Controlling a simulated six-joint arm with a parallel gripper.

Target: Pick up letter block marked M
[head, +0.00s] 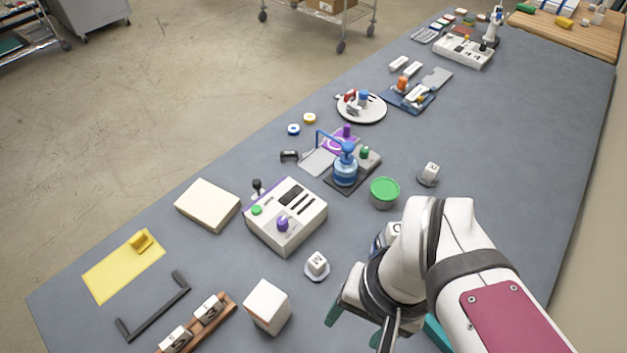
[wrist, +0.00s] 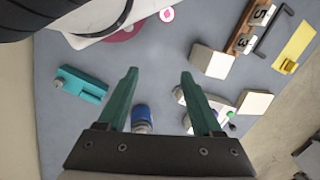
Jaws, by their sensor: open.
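In the wrist view my gripper's (wrist: 158,74) teal fingers are apart with nothing gripped. A small white shape there (wrist: 179,94), partly behind the right finger, may be the first block.
A white box (head: 267,305), a wooden rack (head: 227,305) of marked blocks and a white control box (head: 287,222) stand near the first block. A blue-capped object (wrist: 141,115) shows between the fingers in the wrist view. A green-lidded tub (head: 384,191) stands behind my arm. The table's right side is mostly clear.

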